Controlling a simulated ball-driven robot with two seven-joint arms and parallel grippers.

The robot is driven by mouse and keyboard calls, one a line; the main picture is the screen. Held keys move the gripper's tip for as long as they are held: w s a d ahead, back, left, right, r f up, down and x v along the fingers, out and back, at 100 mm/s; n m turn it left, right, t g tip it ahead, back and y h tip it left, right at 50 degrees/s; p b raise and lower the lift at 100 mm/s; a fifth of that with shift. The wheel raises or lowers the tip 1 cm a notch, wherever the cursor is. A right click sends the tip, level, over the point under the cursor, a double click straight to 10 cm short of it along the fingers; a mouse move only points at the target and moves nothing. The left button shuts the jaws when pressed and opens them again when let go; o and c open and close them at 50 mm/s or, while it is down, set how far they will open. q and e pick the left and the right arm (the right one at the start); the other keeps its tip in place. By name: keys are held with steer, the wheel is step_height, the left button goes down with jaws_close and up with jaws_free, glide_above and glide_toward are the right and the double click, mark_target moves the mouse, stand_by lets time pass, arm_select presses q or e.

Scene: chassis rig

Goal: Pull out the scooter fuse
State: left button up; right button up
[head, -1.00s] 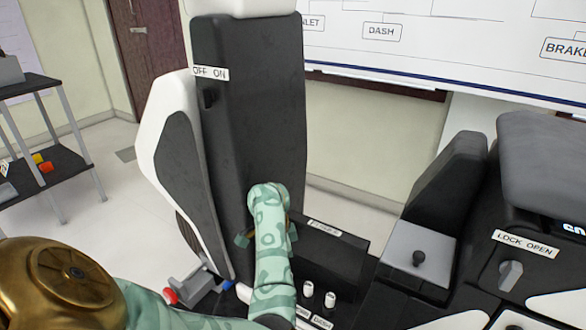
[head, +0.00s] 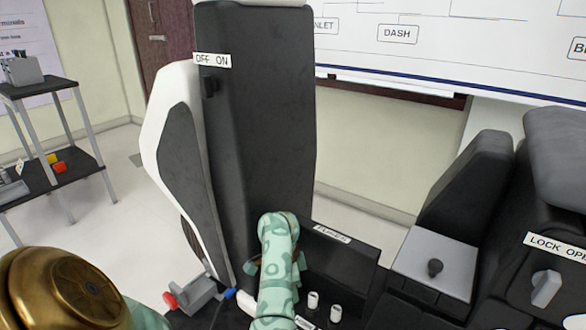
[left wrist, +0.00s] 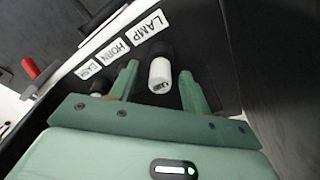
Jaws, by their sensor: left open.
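In the head view my left gripper (head: 278,272) is at the left end of the black fuse box (head: 345,262), beside the tall dark panel. Its fingertips are largely hidden there by my own arm. In the left wrist view the gripper (left wrist: 158,78) is open. A white-ended cylindrical fuse (left wrist: 160,74) with a dark upper part lies between its two fingers, under the LAMP label (left wrist: 148,25). Whether the fingers touch it is unclear. Two white fuses (head: 313,299) (head: 336,312) stand in front of the box. My right gripper is not in view.
The tall dark panel (head: 265,110) with an OFF/ON switch (head: 209,84) rises behind my arm. A grey block with a red knob (head: 170,298) is at lower left. A console with a LOCK/OPEN knob (head: 545,288) is at right. HORN (left wrist: 115,48) and another label line the box.

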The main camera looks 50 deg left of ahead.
arm_select(q)
steer(key=shift+c, duration=0.2)
jaws_close()
steer(key=shift+r, duration=0.1)
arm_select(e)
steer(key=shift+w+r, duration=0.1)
